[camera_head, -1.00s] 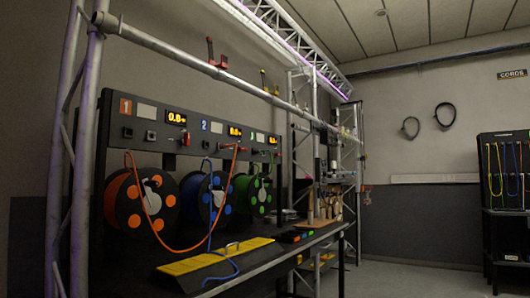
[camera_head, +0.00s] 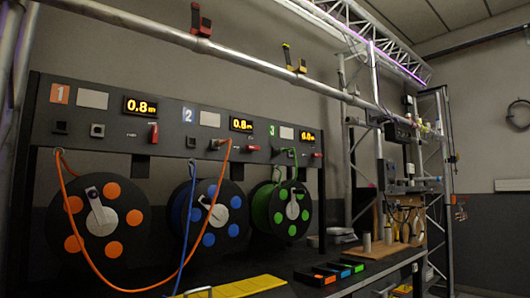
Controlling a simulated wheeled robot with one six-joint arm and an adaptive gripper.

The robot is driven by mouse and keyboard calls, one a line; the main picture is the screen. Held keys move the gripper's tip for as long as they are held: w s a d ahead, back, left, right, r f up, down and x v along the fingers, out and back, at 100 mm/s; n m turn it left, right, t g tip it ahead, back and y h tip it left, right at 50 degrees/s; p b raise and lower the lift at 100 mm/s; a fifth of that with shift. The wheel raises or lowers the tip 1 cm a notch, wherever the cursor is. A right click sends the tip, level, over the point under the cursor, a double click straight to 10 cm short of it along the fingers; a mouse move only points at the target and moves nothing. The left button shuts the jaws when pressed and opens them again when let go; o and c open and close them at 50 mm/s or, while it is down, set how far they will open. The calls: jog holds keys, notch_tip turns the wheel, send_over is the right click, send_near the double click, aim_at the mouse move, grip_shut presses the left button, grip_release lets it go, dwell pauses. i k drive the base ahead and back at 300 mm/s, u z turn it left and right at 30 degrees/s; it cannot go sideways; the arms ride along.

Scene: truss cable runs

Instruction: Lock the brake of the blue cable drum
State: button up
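The blue cable drum (camera_head: 208,239) is the middle one of three drums under a dark panel. It has a black flange with blue discs and a pale lever-like part (camera_head: 216,214) at its hub. A "2" label (camera_head: 188,114) is on the panel above, with a display reading about 0.8 (camera_head: 241,125). An orange cable (camera_head: 209,198) runs up in front of the blue drum to the panel. I cannot tell the brake's setting at this size. My gripper is not in view.
The orange-disc drum (camera_head: 112,247) is at left and the green drum (camera_head: 292,230) at right. A yellow ramp (camera_head: 248,286) and small coloured boxes (camera_head: 338,270) lie on the bench below. A metal truss pipe (camera_head: 150,27) crosses above the panel.

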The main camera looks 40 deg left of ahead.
aim_at(251, 147)
jog(key=u, duration=0.5)
jog(key=i, duration=1.25)
jog(key=u, duration=0.9)
